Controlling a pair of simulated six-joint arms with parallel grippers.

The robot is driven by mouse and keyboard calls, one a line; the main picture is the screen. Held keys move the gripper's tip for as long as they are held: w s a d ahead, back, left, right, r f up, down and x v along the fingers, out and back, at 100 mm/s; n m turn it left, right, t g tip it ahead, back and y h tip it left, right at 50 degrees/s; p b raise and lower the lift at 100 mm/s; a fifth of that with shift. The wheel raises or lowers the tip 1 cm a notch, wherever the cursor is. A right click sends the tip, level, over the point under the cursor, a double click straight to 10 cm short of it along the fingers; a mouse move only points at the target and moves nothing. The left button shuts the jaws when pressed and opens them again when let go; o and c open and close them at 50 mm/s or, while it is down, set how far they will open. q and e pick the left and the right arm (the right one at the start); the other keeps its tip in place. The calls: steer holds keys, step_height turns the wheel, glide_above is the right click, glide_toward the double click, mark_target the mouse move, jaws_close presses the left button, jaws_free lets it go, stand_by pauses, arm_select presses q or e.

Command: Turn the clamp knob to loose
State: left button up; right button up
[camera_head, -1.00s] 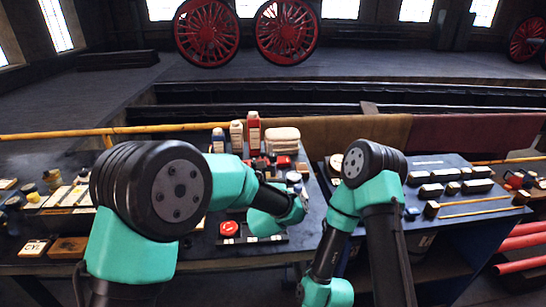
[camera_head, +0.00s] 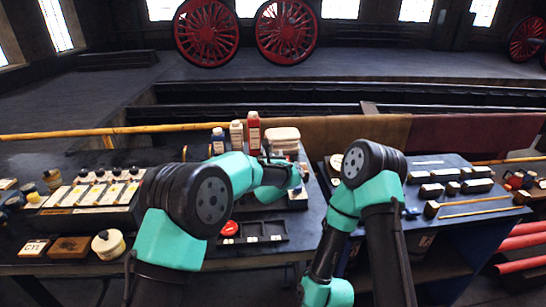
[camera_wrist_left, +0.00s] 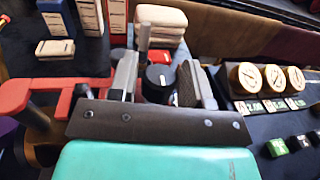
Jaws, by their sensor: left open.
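My left gripper (camera_head: 268,158) is over the back middle of the bench, in front of the cream stack. In the left wrist view its two fingers (camera_wrist_left: 160,78) are apart. A black round knob (camera_wrist_left: 158,84) with a white mark shows between them; I take it for the clamp knob. I cannot tell whether either finger touches it, and its lower part is hidden by the gripper body. A red frame (camera_wrist_left: 38,95) lies left of the gripper in that view. In the head view the knob is hidden behind my left arm.
Upright bottles, including a red one (camera_head: 254,132), and a cream stack (camera_head: 283,136) stand behind the gripper. A dark tray (camera_head: 270,238) and a red round part (camera_head: 229,228) lie nearer.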

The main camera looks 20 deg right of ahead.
arm_select(q)
steer(key=shift+w, duration=0.1)
steer(key=shift+c, duration=0.2)
steer(key=c, duration=0.6)
steer(key=shift+r+n+y, duration=0.15)
steer(key=shift+n+y, duration=0.35)
steer(key=shift+y, duration=0.2)
steer(key=n+t+y, duration=0.1)
steer(key=n+y, duration=0.2)
steer(key=y, duration=0.2)
steer(key=shift+d, duration=0.1)
steer(key=n+g+y, duration=0.1)
steer(key=n+y, duration=0.1)
steer(key=y, duration=0.2)
steer(key=n+g+y, duration=0.1)
steer(key=n+y, duration=0.2)
steer(key=shift+y, duration=0.4)
steer(key=shift+w+r+n+g+y, duration=0.1)
steer(key=shift+n+g+y, duration=0.3)
steer(key=shift+n+y, duration=0.25)
steer(key=shift+w+r+n+g+y, duration=0.1)
steer(key=shift+n+g+y, duration=0.3)
steer(key=shift+n+y, duration=0.25)
steer(key=shift+o, duration=0.6)
steer(key=shift+s+d, duration=0.1)
steer(key=shift+d, duration=0.2)
